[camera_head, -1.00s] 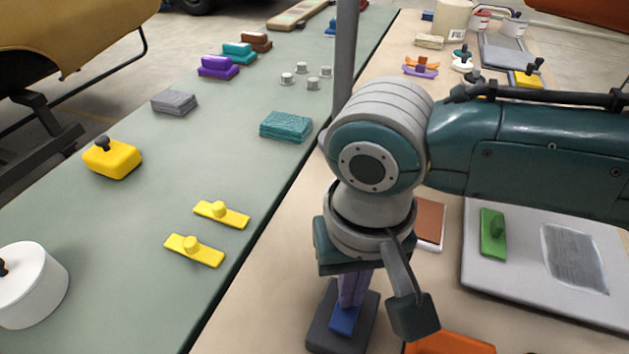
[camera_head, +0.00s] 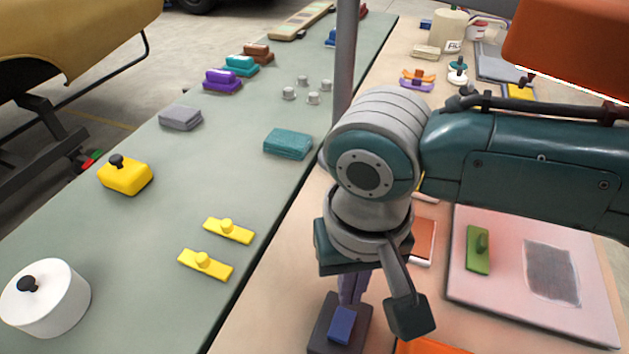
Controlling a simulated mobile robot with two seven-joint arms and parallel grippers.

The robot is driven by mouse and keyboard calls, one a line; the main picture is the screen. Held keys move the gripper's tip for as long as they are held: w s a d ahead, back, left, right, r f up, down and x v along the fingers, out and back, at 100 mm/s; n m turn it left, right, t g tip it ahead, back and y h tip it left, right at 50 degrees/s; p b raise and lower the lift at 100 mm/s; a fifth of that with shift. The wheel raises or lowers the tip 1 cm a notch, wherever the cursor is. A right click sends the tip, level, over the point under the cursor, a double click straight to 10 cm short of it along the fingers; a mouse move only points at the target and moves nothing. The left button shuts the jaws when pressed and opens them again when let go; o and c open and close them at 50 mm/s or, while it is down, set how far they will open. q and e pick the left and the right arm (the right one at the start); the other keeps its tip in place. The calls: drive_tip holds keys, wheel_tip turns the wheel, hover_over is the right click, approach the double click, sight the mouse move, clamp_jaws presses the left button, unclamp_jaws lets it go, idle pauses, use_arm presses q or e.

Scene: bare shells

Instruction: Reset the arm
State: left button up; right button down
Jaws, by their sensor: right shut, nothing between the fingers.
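My right arm comes in from the right, and its gripper (camera_head: 352,288) points down over the beige bench. Its narrow purplish fingers are together with nothing held between them. Just below the fingertips in the picture is a blue block (camera_head: 342,325) on a dark base (camera_head: 322,335); I cannot tell whether the fingers touch it. A dark bracket-like part of my arm hangs to the right of the fingers. The wrist hides part of the bench behind it. My left gripper is not in view.
A grey-green bench (camera_head: 150,250) on the left carries yellow handled pieces (camera_head: 204,264), a white lidded pot (camera_head: 48,298) and a teal block (camera_head: 288,144). A grey post (camera_head: 345,60) rises behind my wrist. A pale board (camera_head: 500,295) with a green handle lies right. Orange bodywork (camera_head: 575,45) overhangs upper right.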

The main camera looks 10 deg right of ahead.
drive_tip(key=shift+r+p, duration=0.75)
drive_tip(key=shift+r, duration=0.2)
drive_tip(key=shift+s+a, duration=0.15)
drive_tip(key=shift+a, duration=0.05)
drive_tip(key=s+a+r+n+t+y, duration=0.1)
drive_tip(key=s+a+r+n+y, duration=0.2)
drive_tip(key=s+a, duration=0.3)
drive_tip(key=s+d+r+t+h, duration=0.1)
drive_tip(key=s+d+r, duration=0.2)
drive_tip(key=d, duration=0.5)
drive_tip(key=s+d+r+t+h, duration=0.2)
drive_tip(key=s+d+r, duration=0.1)
drive_tip(key=d, duration=0.4)
wheel_tip(320, 180, up, 34)
drive_tip(key=p, duration=3.3)
drive_tip(key=shift+d+f, duration=0.2)
drive_tip(key=shift+d, duration=0.15)
